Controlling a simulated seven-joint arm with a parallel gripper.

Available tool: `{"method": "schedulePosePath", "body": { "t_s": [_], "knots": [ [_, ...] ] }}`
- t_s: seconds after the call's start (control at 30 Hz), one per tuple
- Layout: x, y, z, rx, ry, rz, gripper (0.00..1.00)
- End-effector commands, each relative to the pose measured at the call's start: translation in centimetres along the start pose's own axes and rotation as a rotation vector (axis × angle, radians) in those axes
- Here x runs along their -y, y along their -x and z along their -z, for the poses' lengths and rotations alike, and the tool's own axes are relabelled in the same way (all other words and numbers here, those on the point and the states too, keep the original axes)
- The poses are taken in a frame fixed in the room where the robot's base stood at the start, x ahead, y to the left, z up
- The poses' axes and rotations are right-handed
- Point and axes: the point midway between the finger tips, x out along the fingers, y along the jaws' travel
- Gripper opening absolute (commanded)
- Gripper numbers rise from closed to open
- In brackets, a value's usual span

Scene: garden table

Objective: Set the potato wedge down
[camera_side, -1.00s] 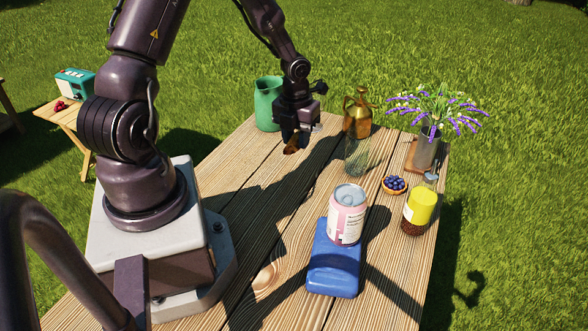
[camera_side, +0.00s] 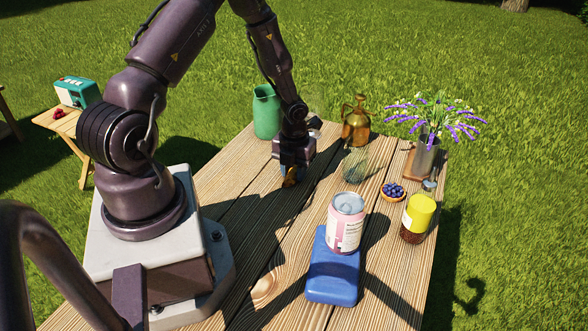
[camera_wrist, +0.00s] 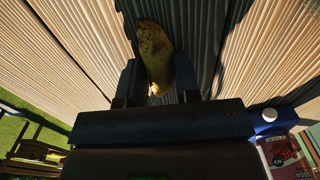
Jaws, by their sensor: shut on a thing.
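The potato wedge (camera_wrist: 155,50) is a brownish-yellow piece between the two fingers of my gripper (camera_wrist: 158,82) in the wrist view. My gripper is shut on it. In the side view my gripper (camera_side: 290,178) points down over the wooden table (camera_side: 240,185), left of the clear glass. The wedge shows there as a small orange-brown bit (camera_side: 289,183) at the fingertips, low over the boards. I cannot tell whether it touches the table.
A green pitcher (camera_side: 266,112) and brass jug (camera_side: 356,122) stand behind. A clear glass (camera_side: 355,164) is right of my gripper. Further right are a blueberry bowl (camera_side: 392,192), yellow-labelled jar (camera_side: 418,217) and flower vase (camera_side: 425,157).

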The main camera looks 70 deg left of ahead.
Motion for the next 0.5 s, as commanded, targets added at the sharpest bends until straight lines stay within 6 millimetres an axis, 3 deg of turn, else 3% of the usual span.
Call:
{"method": "schedulePosePath", "body": {
  "t_s": [0.03,0.07,0.17,0.5],
  "knots": [
    [0.0,-0.19,0.0,0.0,0.0,0.0,0.08],
    [0.01,-0.18,-0.01,0.0,0.001,0.0,0.35],
    [0.01,-0.15,-0.01,0.0,0.0,0.0,0.57],
    [-0.02,0.22,-0.01,0.001,-0.001,0.0,0.57]
  ]
}}
